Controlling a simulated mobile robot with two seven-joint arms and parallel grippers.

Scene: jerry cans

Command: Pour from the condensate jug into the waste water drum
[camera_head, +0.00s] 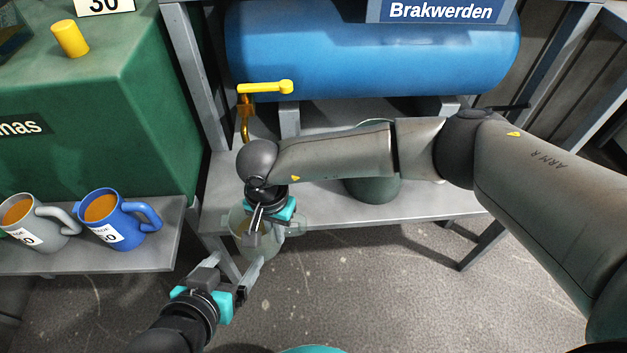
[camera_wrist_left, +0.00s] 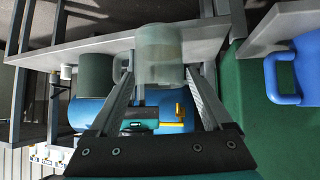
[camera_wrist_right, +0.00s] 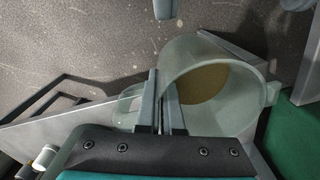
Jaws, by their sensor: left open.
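A translucent pale-green jug (camera_head: 268,246) with brown liquid in it is at the left front of the grey bench. No label shows on it; I take it as the condensate jug. My right gripper (camera_head: 257,222) is at its rim from above, its fingers close together on the jug's wall beside a side handle (camera_wrist_right: 126,104). I cannot tell whether the jug rests on the bench. My left gripper (camera_head: 248,282) is open and empty in front of the jug, which shows beyond its fingers (camera_wrist_left: 160,55). A dark green container (camera_head: 372,190), possibly the waste water drum, stands on the bench, partly hidden by my right arm.
A blue tank (camera_head: 370,55) with a yellow tap (camera_head: 265,88) lies above the bench (camera_head: 440,208). A green cabinet (camera_head: 110,120) stands at left. A grey mug (camera_head: 38,222) and a blue mug (camera_head: 118,218) stand on a left shelf. The floor at right front is clear.

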